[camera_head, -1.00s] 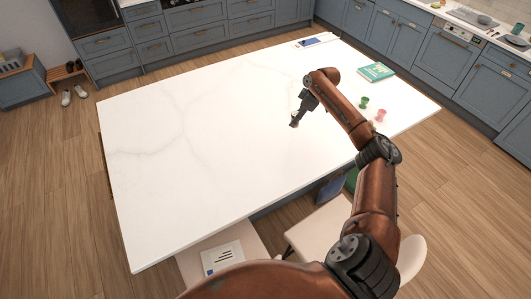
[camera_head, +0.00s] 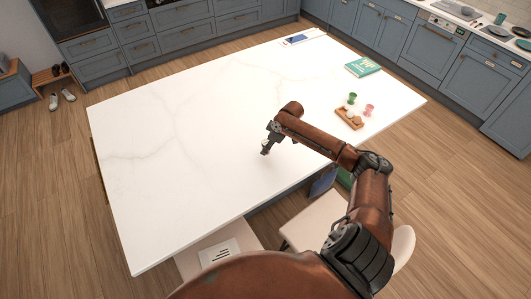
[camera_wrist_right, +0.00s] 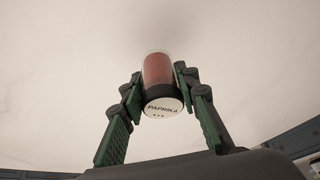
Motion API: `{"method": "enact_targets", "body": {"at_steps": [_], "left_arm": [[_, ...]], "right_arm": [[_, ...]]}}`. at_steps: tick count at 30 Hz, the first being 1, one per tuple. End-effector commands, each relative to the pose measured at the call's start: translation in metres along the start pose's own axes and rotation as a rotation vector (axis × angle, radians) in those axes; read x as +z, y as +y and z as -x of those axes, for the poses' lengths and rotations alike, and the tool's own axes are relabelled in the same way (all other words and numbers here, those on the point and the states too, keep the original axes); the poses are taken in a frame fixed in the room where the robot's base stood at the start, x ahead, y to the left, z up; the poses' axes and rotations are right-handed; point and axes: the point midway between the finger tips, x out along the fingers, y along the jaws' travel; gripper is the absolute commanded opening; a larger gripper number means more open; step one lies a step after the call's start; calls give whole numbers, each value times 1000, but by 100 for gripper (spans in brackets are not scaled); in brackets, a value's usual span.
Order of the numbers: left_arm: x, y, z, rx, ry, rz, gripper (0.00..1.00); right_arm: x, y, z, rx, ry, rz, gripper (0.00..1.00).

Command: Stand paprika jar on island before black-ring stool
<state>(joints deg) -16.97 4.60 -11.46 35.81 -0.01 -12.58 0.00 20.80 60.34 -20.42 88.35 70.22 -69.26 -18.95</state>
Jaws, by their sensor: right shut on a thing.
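The paprika jar (camera_wrist_right: 158,80) is a small clear jar of red-brown powder with a dark band and a white lid lettered PAPRIKA. In the right wrist view it sits between the two fingers of my right gripper (camera_wrist_right: 160,92), which is shut on it. In the head view my right gripper (camera_head: 265,150) is over the white island (camera_head: 190,130), and the jar is too small there to make out. Whether the jar touches the island I cannot tell. Two pale stool seats (camera_head: 312,222) show at the island's near side; no black ring can be made out. My left gripper is not in view.
A wooden tray (camera_head: 349,119) with small items, a green cup (camera_head: 352,98) and a pink cup (camera_head: 369,109) stand right of my arm. A teal book (camera_head: 362,67) and a blue item (camera_head: 296,39) lie farther back. The island's left and middle are clear.

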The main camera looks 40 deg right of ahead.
Motion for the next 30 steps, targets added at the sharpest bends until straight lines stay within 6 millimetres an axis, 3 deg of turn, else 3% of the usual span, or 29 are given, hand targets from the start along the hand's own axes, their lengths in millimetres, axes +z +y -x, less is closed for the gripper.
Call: {"method": "enact_targets", "body": {"at_steps": [5,10,19,20,27,30], "left_arm": [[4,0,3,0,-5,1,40],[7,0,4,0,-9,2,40],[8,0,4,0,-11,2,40],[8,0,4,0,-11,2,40],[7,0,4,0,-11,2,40],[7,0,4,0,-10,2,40]], "right_arm": [[1,-11,-12,-3,0,1,3],[11,-8,-35,-1,1,-2,3],[13,-8,-39,0,0,1,3],[13,-8,-39,0,0,1,30],[13,-8,-39,0,0,0,46],[13,-8,-39,0,0,1,46]]}}
